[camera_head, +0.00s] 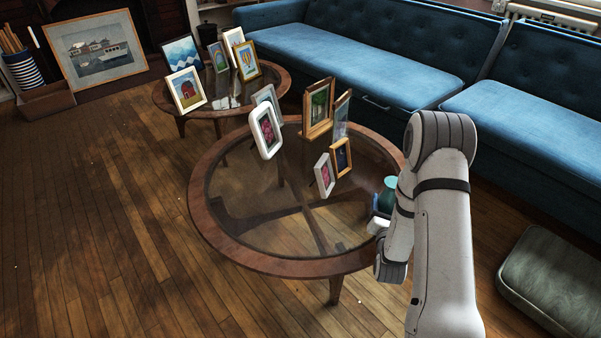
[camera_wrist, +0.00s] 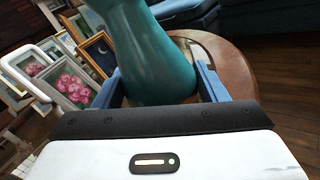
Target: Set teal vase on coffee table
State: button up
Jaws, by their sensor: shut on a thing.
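The teal vase (camera_wrist: 155,58) fills the upper middle of the wrist view, held between the two blue fingers of my gripper (camera_wrist: 162,85). In the head view the vase (camera_head: 387,194) shows small at the right side of the near round coffee table (camera_head: 213,228), partly hidden by my arm. The table has a wooden rim and a glass top. My gripper (camera_head: 381,207) is shut on the vase. I cannot tell whether the vase's base touches the table. The table's rim (camera_wrist: 232,68) also shows behind the vase in the wrist view.
Several picture frames (camera_head: 318,108) stand on the back half of the near table; its front glass is clear. A second round table (camera_head: 250,105) with more frames stands behind. A blue sofa (camera_head: 400,50) lines the back, and a grey cushion (camera_head: 553,280) lies at right.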

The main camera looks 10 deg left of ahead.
jog(key=s+a+r+n+g+y+p, duration=0.1)
jog(key=a+r+n+g+y+p, duration=0.2)
jog(key=a, duration=0.9)
jog(key=a+r+n+y+p, duration=0.25)
jog(key=a+y+p, duration=0.2)
jog(key=a, duration=0.65)
jog(key=s+a+r+n+g+y+p, duration=0.1)
jog(key=a+r+n+g+y+p, duration=0.3)
jog(key=a, duration=0.8)
jog(key=t+y+b, duration=0.1)
jog(key=t+b, duration=0.1)
jog(key=b, duration=0.1)
send_over(268, 216)
jog(key=shift+m, duration=0.35)
notch_tip(268, 216, down, 8)
jog(key=shift+a+r, duration=0.1)
jog(key=shift+f+b, duration=0.6)
jog(key=shift+f, duration=1.35)
jog(key=shift+f, duration=0.1)
jog(key=shift+f, duration=0.15)
jog(key=o, duration=1.1)
